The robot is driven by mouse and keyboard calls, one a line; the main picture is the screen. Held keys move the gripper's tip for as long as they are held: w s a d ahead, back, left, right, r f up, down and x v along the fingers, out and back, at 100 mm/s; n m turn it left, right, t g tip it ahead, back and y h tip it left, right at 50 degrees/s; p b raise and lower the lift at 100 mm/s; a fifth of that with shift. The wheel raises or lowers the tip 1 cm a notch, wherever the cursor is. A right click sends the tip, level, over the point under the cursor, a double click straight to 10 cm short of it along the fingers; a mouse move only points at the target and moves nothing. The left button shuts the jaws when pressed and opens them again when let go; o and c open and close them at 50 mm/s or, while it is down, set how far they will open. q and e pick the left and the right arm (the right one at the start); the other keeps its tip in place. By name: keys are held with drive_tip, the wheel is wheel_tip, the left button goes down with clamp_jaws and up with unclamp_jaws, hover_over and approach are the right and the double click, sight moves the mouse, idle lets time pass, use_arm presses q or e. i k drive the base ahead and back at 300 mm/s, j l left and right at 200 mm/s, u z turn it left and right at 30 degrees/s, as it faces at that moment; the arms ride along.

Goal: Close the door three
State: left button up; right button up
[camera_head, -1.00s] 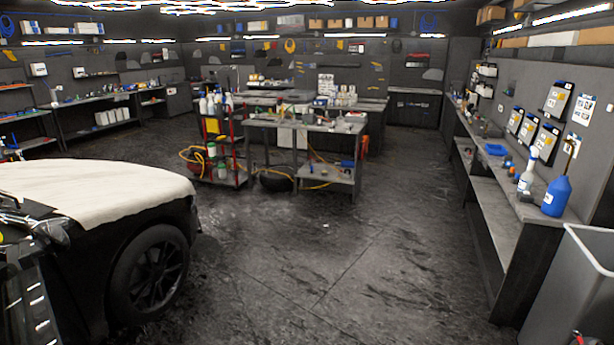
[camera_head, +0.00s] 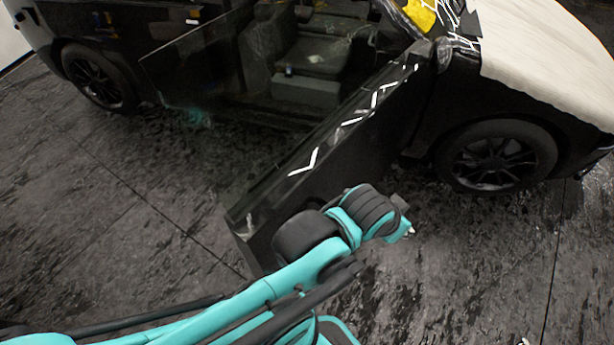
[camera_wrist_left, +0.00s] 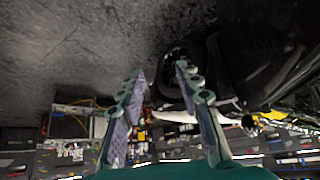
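A black car door (camera_head: 345,160) stands swung open from the car (camera_head: 440,125) in the head view. It is hinged near the front wheel and its free edge points toward me at lower left. No label shows which door is number three. My left arm comes in from the lower left, in front of the door. Its gripper end (camera_head: 404,230) is just right of the door's outer face; whether it touches is unclear. In the left wrist view, my left gripper (camera_wrist_left: 161,68) has its two fingers apart with nothing between them. My right gripper is not in view.
The seat (camera_head: 312,55) shows through the open doorway. The front wheel (camera_head: 495,155) and pale-covered hood (camera_head: 550,60) are at right. The dark floor (camera_head: 130,240) is clear at left and lower right. Workbench shelving (camera_wrist_left: 75,150) shows upside down in the wrist view.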

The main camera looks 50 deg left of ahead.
sight(362, 139)
drive_tip(key=u, duration=1.25)
drive_tip(key=k+l+u, duration=0.1)
drive_tip(key=l+u, duration=0.15)
drive_tip(key=u, duration=0.15)
